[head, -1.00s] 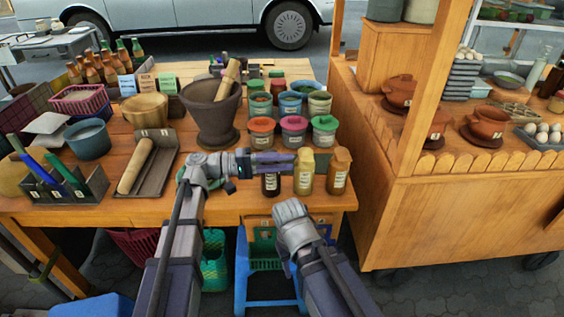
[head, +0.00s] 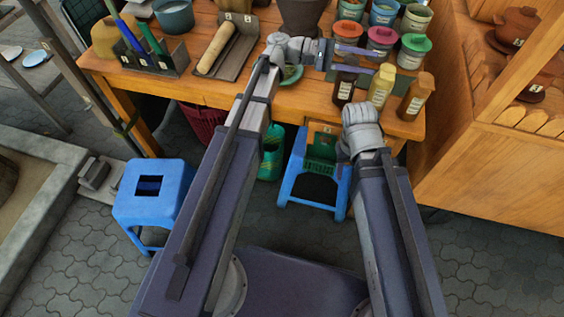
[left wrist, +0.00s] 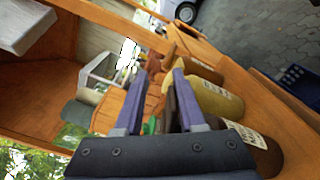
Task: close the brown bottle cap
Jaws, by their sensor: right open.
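Three bottles stand upright in a row at the table's front right. The dark bottle (head: 343,92) is leftmost, with its top partly hidden behind my left gripper. The yellow bottle (head: 379,92) with a pale yellow cap is in the middle. The amber-brown bottle (head: 415,98) with a tan-brown cap (head: 424,80) is rightmost. My left gripper (head: 358,61) is open over the dark bottle's top. The left wrist view shows its spread fingers (left wrist: 155,90), with the dark bottle (left wrist: 258,150) by the right-hand finger. My right gripper (head: 360,112) is in front of the table edge, its fingers mostly hidden.
Lidded jars, one with a green lid (head: 414,42), stand behind the bottles. A small green dish (head: 291,75) lies left of my left gripper. A blue stool (head: 152,195) and a blue stand (head: 318,180) are on the ground. The wooden cart (head: 500,170) is at right.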

